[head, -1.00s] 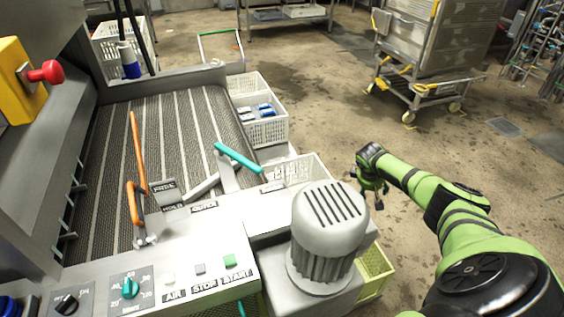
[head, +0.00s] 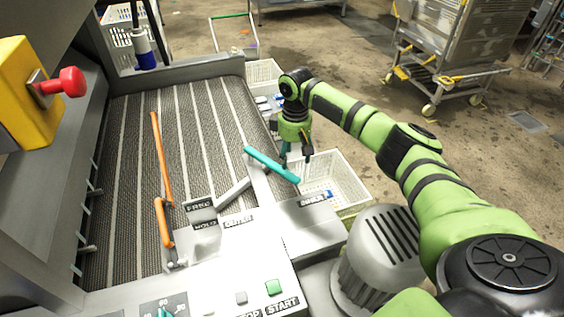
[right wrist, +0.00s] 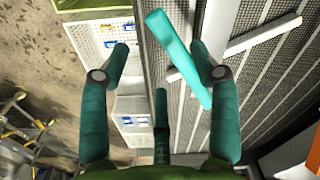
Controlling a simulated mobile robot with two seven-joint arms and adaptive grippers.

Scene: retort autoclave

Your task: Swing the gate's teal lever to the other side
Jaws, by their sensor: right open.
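The gate's teal lever (head: 270,163) stands at the right edge of the conveyor, slanting down toward the "INNER" label (head: 313,198). Labels "OUTER" (head: 238,221), "FREE" and "HOLD" sit to its left. My right gripper (head: 298,158) is just right of the lever in the head view, pointing down, open and empty. In the right wrist view the lever (right wrist: 180,60) runs between and beyond the open fingers (right wrist: 160,75), nearer the right finger; I cannot tell whether they touch. My left gripper is not in view.
An orange lever (head: 160,165) stands over the conveyor (head: 130,130). White crates (head: 335,170) stand beside the conveyor on the right. A grey motor housing (head: 380,255) is close under my right arm. A red knob on a yellow box (head: 30,90) is at left.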

